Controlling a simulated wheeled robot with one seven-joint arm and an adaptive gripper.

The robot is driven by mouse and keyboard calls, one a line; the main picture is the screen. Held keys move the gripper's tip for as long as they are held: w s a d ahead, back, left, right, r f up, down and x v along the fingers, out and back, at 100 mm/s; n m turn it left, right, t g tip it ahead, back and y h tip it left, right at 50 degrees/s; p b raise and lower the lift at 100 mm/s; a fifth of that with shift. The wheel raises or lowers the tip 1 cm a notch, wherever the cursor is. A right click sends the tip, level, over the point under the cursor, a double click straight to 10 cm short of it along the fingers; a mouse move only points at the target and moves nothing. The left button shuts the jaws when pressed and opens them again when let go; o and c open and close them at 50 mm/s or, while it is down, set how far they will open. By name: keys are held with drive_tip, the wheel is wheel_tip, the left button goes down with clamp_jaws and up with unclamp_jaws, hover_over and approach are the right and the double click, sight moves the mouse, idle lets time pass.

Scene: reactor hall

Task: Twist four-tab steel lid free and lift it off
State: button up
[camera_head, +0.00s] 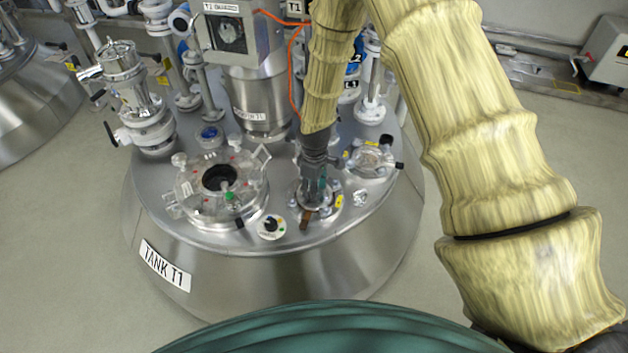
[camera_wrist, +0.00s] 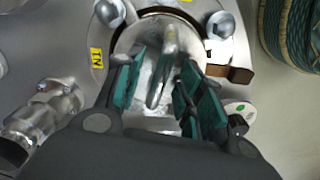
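The steel lid (camera_wrist: 150,62) sits on a round port of the tank top, under my gripper (camera_wrist: 163,92). A raised metal bar (camera_wrist: 167,65) stands up from the lid between my two green-padded fingers. The fingers are apart, with narrow gaps visible beside the bar; I cannot tell whether either pad touches it. In the head view my gripper (camera_head: 315,185) points down at this port (camera_head: 330,203) and hides most of the lid. Bolt heads (camera_wrist: 220,24) surround the lid. The lid's tabs cannot all be made out.
Tank T1 (camera_head: 255,262) carries a larger clear-covered port (camera_head: 195,205) to the left, a small dial (camera_head: 271,226), and another round fitting (camera_head: 371,160) to the right. A metal fitting (camera_wrist: 45,108) lies left of my gripper in the wrist view. Tall pipework stands behind.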

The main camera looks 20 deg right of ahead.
drive_tip(key=shift+f, duration=0.3)
clamp_jaws()
drive_tip(key=m+p, duration=0.1)
drive_tip(key=m, duration=0.1)
drive_tip(key=shift+r+m, duration=0.1)
drive_tip(key=shift+m, duration=0.3)
drive_tip(key=shift+m+p, duration=0.6)
drive_tip(key=shift+m, duration=0.5)
drive_tip(key=shift+r+p, duration=2.9)
drive_tip(key=shift+r, duration=0.8)
